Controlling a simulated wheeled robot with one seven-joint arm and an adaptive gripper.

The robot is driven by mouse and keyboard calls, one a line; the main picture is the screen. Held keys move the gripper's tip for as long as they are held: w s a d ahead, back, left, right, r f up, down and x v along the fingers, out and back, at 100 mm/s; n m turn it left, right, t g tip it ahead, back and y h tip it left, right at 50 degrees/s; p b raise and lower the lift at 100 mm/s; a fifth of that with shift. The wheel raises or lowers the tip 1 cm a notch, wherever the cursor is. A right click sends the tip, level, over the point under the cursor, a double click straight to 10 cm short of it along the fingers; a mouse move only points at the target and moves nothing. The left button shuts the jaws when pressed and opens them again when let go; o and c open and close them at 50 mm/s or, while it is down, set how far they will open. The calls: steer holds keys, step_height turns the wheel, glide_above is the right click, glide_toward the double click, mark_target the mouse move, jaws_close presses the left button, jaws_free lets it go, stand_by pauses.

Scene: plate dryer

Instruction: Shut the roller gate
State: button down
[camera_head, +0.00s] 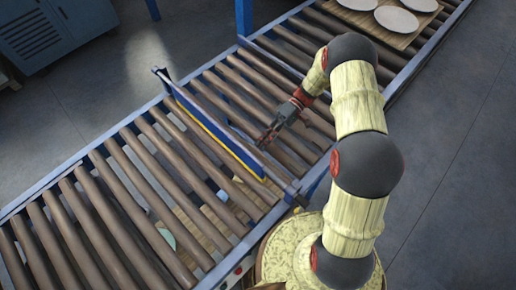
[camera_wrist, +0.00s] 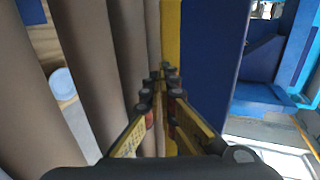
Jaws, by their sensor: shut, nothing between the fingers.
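The roller gate (camera_head: 222,134) is a long blue panel with a yellow edge, crossing the conveyor between the side rails. In the wrist view its blue face and yellow edge (camera_wrist: 171,35) rise just ahead of and beside the fingertips. My gripper (camera_head: 263,144) is above the rollers on the right side of the gate, near its lower end. In the wrist view my gripper (camera_wrist: 160,76) has its fingers together with nothing between them. The tips overlap the yellow edge in the picture; I cannot tell whether they touch it.
Brown rollers (camera_head: 120,190) run on both sides of the gate between blue rails. A wooden tray (camera_head: 374,32) with several pale plates (camera_head: 396,19) sits on the conveyor at the top right. A blue cabinet (camera_head: 38,35) stands at the top left. Grey floor is clear at right.

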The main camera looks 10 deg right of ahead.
steer(key=v, duration=0.8)
steer(key=shift+w+d, duration=0.15)
steer(key=shift+d, duration=0.05)
